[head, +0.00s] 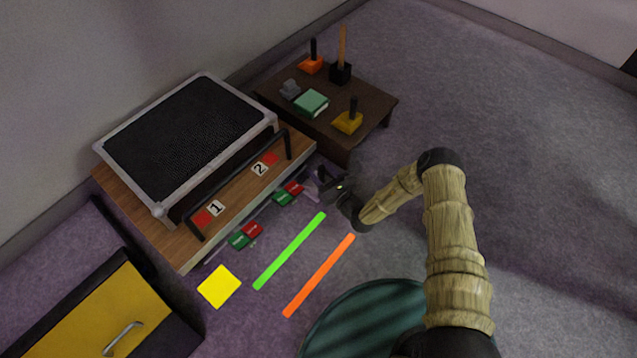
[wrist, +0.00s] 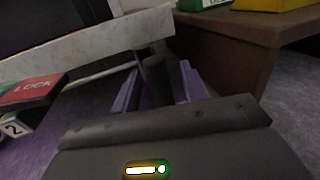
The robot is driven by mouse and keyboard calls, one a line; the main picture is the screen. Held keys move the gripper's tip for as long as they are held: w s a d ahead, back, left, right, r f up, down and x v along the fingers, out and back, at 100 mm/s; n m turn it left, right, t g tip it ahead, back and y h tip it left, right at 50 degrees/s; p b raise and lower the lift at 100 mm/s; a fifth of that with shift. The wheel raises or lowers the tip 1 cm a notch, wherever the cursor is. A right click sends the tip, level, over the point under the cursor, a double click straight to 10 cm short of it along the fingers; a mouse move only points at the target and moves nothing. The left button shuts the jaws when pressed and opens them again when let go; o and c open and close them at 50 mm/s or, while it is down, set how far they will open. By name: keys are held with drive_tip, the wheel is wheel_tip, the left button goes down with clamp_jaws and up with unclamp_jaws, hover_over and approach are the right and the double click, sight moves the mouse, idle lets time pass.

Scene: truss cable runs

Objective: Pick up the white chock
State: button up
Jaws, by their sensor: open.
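I cannot make out a white chock in either view. On the low brown table are an orange chock (head: 310,65) with a black handle, a black chock (head: 341,73) with a wooden handle and a yellow chock (head: 347,122) with a black handle. My gripper (head: 318,182) is low beside the wooden bench's right front corner, near the brown table. In the wrist view its purple fingers (wrist: 158,85) stand apart. A dark upright piece (wrist: 155,75) shows between or just beyond them; I cannot tell what it is or whether it touches them.
The wooden bench (head: 180,245) carries a black mesh panel (head: 190,135) and a black rail. Red and green lock blocks (head: 245,235) hang at its front. The brown table (wrist: 225,40) stands close on the wrist view's right. Yellow, green and orange marks lie on open floor.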

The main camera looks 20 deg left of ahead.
sight(324, 169)
clamp_jaws()
idle(0.3)
drive_tip(key=shift+r+p, duration=0.5)
drive_tip(key=shift+p, duration=0.05)
drive_tip(key=r+p, duration=0.2)
drive_tip(key=d+r+p, duration=0.1)
drive_tip(key=shift+s+p, duration=0.25)
drive_tip(key=shift+p, duration=0.1)
drive_tip(key=p+v, duration=0.7)
drive_tip(key=v, duration=1)
drive_tip(key=shift+f+p, duration=0.3)
